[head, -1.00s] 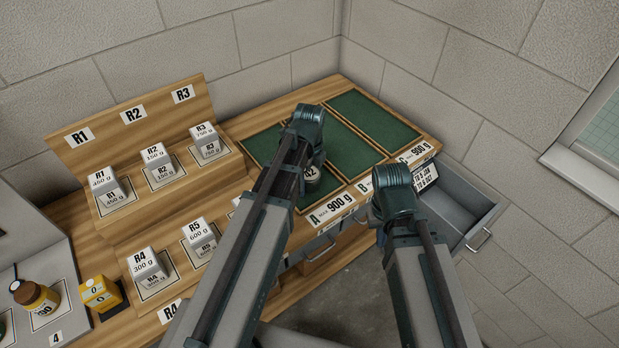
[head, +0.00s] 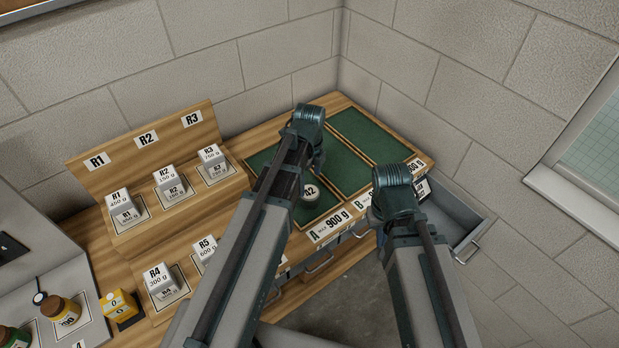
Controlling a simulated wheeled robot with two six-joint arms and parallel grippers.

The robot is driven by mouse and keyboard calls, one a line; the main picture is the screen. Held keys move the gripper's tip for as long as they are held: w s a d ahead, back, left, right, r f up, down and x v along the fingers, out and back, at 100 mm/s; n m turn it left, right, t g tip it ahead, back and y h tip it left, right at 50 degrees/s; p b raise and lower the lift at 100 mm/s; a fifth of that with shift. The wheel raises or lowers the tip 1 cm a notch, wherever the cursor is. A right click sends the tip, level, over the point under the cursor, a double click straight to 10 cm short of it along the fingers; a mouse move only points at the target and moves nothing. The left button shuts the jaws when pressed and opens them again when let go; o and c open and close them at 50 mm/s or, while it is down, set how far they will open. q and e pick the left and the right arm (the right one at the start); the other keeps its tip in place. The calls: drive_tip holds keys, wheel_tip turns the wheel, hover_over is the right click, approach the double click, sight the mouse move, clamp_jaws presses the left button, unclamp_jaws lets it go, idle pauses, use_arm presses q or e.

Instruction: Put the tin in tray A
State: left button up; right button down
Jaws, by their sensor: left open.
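A small round tin (head: 310,191) with a pale lid marked R2 sits upright on the green floor of tray A (head: 262,160), close to its front right. My left gripper (head: 318,158) is open just behind and above the tin, clear of it in the picture. Its arm covers the middle of tray A. My right gripper's wrist (head: 393,190) is in front of the trays' right part; its fingers are hidden.
Tray B (head: 338,165) and another green tray (head: 375,140) lie right of tray A. A grey open drawer (head: 455,225) juts out at right. Grey labelled blocks (head: 168,180) stand on the stepped wooden rack at left. Jars (head: 62,308) stand lower left.

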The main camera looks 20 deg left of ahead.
sight(310, 193)
use_arm(q)
wheel_tip(310, 193, up, 4)
drive_tip(key=shift+s+d+f+p, duration=0.15)
drive_tip(key=shift+f+p, duration=0.1)
drive_tip(key=shift+p, duration=0.95)
drive_tip(key=s+d+n+y, duration=0.1)
drive_tip(key=s+d+n, duration=0.9)
drive_tip(key=s+n, duration=0.4)
drive_tip(key=n, duration=0.3)
use_arm(e)
wheel_tip(310, 193, up, 4)
drive_tip(key=shift+f, duration=0.25)
use_arm(q)
drive_tip(key=shift+d+r, duration=0.1)
wheel_tip(310, 193, down, 2)
drive_tip(key=shift+b, duration=1)
use_arm(e)
wheel_tip(310, 193, down, 2)
